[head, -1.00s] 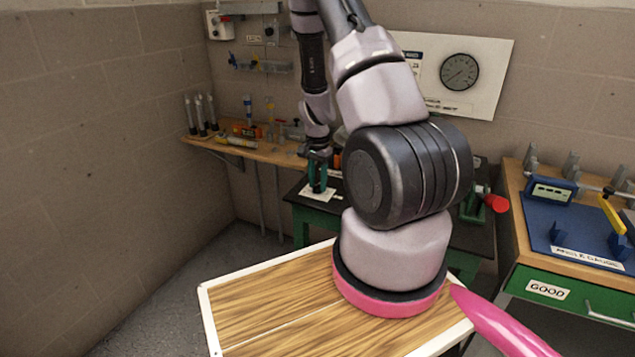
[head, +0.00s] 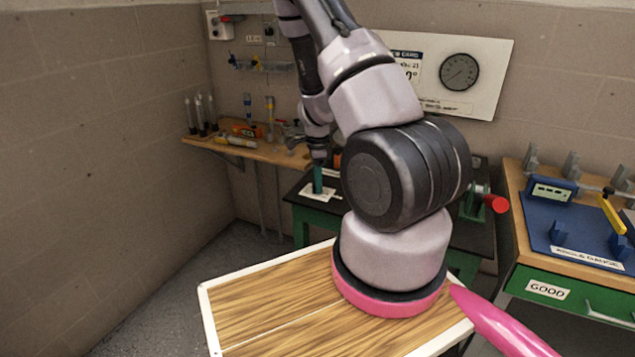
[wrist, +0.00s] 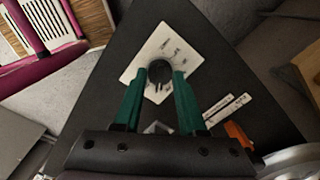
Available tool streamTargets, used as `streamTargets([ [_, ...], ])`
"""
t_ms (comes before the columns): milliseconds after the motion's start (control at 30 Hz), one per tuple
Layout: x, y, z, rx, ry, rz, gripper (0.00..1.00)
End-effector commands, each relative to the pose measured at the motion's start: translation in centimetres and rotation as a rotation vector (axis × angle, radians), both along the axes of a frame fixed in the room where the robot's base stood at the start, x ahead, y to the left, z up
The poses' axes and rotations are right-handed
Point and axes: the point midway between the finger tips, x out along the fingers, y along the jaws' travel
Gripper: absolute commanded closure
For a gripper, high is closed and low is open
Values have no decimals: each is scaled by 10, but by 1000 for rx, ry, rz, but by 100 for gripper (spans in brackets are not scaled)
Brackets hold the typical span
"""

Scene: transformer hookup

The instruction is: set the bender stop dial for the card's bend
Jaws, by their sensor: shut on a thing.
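The stop dial is a dark round knob (wrist: 159,72) on a white marked plate (wrist: 148,50), seen in the wrist view on the dark bench top. My gripper (wrist: 160,80) has its two green fingers on either side of the knob, shut on it. In the head view my gripper (head: 318,180) points down at the white plate (head: 316,196) at the bench's left front corner. The plate's marks are too small to read. The bend card (head: 408,70) hangs on the back wall, partly hidden by my arm; a "0°" ending shows.
The dark bench (head: 345,208) carries a red-handled part (head: 495,203) at its right. A wooden shelf (head: 270,150) with tools runs along the back wall. A blue angle gauge board (head: 575,235) lies on the right bench. My arm hides the bench's middle.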

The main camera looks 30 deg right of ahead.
Motion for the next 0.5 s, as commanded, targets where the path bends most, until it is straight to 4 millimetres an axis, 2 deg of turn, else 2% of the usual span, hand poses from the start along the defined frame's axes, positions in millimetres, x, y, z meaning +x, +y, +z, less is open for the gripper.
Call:
streamTargets([
  [500, 1, 0, 0, -1, -3, -67, 100],
])
